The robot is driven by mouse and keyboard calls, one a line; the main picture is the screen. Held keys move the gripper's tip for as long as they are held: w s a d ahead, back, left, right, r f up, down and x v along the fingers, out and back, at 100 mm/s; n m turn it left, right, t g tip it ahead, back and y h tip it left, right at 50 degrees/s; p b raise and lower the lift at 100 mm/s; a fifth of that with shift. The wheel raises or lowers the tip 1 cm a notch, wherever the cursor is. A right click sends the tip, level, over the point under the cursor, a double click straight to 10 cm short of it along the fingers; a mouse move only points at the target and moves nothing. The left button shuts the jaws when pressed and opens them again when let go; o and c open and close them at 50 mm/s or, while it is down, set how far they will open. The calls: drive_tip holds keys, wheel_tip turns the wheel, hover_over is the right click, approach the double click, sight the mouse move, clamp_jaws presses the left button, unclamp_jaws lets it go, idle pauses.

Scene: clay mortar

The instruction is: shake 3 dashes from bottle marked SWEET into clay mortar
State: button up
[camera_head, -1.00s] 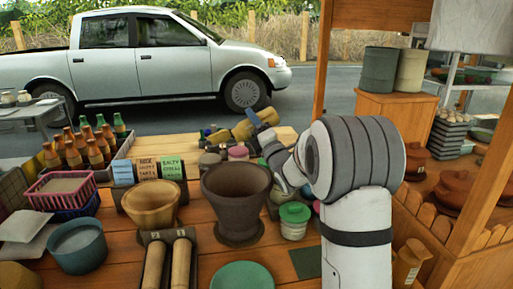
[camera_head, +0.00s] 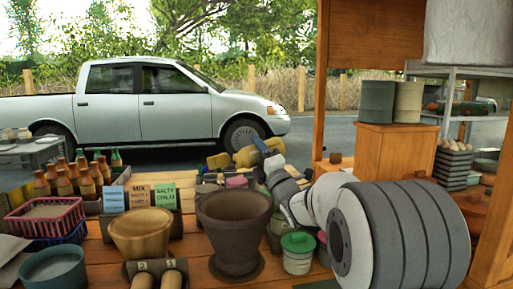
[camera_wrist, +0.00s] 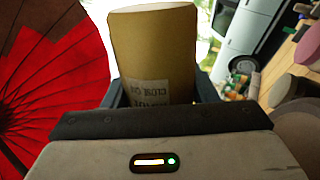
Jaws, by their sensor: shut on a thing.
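The clay mortar (camera_head: 235,230) is a dark brown, wide-rimmed pot on the counter, in front of and below the bottle in the head view. Its inside bottom is hidden. No drops are visible.
A tan bowl (camera_head: 140,236) stands left of the mortar, with labelled cards (camera_head: 138,196) behind it. A green-lidded jar (camera_head: 298,255) is close to its right. Several brown bottles (camera_head: 65,180) and a pink basket (camera_head: 45,217) are at left. A wooden post (camera_head: 321,80) rises at right.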

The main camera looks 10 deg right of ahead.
drive_tip(key=m+h+p, duration=0.1)
drive_tip(key=m, duration=0.1)
drive_tip(key=f+m+h+p, duration=0.1)
drive_tip(key=m+h+p, duration=0.1)
drive_tip(key=m, duration=0.1)
drive_tip(key=shift+w+d+f+t, duration=0.1)
drive_tip(key=shift+d+f+t, duration=0.1)
drive_tip(key=shift+t, duration=0.2)
drive_tip(key=shift+a+f+m+t+h+b, duration=0.2)
drive_tip(key=shift+f+m+t+h+b, duration=0.15)
drive_tip(key=shift+m+h+b, duration=0.4)
drive_tip(key=m, duration=0.1)
drive_tip(key=m+h+b, duration=0.1)
drive_tip(key=a+m+h, duration=0.1)
drive_tip(key=shift+s+r+m, duration=0.25)
drive_tip(key=shift+r, duration=0.05)
drive_tip(key=shift+a+r+m+g+h+b, duration=0.25)
drive_tip(key=shift+m+h, duration=0.45)
drive_tip(key=shift+m, duration=0.45)
drive_tip(key=shift+a+r+m+g+h+b, duration=0.1)
drive_tip(key=shift+a+r+m+g+h, duration=0.1)
drive_tip(key=shift+m+h, duration=0.7)
drive_tip(key=shift+m+y, duration=0.25)
drive_tip(key=p, duration=0.3)
drive_tip(key=shift+r+p, duration=0.25)
drive_tip(key=shift+p, duration=0.05)
drive_tip(key=p, duration=0.3)
drive_tip(key=shift+s+f, duration=0.1)
drive_tip(key=shift+f, duration=0.05)
drive_tip(key=shift+p, duration=0.35)
